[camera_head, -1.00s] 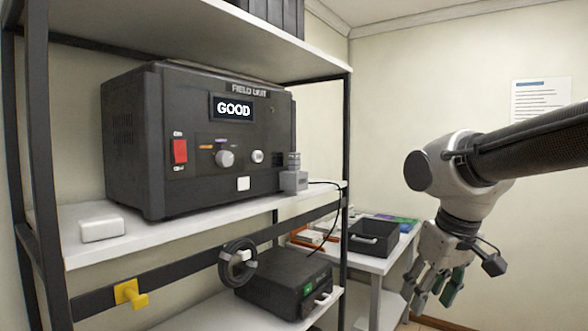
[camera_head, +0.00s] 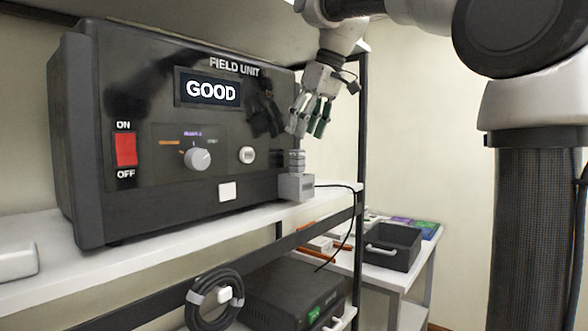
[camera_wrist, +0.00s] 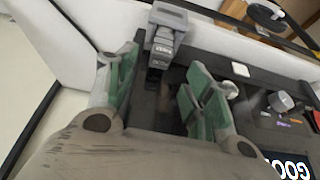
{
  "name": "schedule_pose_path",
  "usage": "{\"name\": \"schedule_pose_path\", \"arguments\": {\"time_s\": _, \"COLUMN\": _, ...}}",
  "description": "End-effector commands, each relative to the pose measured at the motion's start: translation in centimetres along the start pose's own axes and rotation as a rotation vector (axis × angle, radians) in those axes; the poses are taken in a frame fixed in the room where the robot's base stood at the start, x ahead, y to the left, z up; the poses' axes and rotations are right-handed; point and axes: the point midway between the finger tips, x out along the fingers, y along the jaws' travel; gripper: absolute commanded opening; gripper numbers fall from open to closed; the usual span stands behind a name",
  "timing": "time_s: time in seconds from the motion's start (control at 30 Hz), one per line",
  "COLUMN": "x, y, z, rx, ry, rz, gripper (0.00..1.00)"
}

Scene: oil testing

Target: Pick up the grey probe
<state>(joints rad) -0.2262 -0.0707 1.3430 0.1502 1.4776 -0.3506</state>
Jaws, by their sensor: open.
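The grey probe (camera_head: 297,161) is a ribbed upright piece standing in a square grey block (camera_head: 296,188) at the right front of the shelf, beside the field unit. A black cable runs from the block to the right. My gripper (camera_head: 306,128) is open and empty, fingers pointing down, just above the probe and apart from it. In the wrist view, the probe (camera_wrist: 163,44) shows beyond the gap between my green-padded fingers (camera_wrist: 160,78), with its block (camera_wrist: 169,16) at the top edge.
The black field unit (camera_head: 90,190) reads GOOD, and its front is close beside my fingers. A shelf post (camera_head: 361,130) stands to the right. Below are a coiled cable (camera_head: 213,297), a dark box (camera_head: 290,290), and a side table with a dark tray (camera_head: 391,250).

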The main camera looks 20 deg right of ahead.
Motion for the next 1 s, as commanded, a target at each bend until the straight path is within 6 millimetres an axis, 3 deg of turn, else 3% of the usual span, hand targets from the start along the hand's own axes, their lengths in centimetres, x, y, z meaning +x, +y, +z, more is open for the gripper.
{"name": "schedule_pose_path", "arguments": {"time_s": 0.6, "x": 7.6, "y": 0.1, "z": 0.8, "rx": -0.034, "ry": -0.027, "rz": -0.011, "gripper": 0.52}}
{"name": "schedule_pose_path", "arguments": {"time_s": 0.87, "x": 8.1, "y": 0.1, "z": 0.9, "rx": -0.034, "ry": -0.026, "rz": -0.011, "gripper": 0.52}}
{"name": "schedule_pose_path", "arguments": {"time_s": 0.9, "x": 8.1, "y": 0.1, "z": 0.9, "rx": -0.034, "ry": -0.026, "rz": -0.011, "gripper": 0.5}}
{"name": "schedule_pose_path", "arguments": {"time_s": 1.0, "x": 8.1, "y": 0.1, "z": 0.9, "rx": -0.034, "ry": -0.026, "rz": -0.011, "gripper": 0.32}}
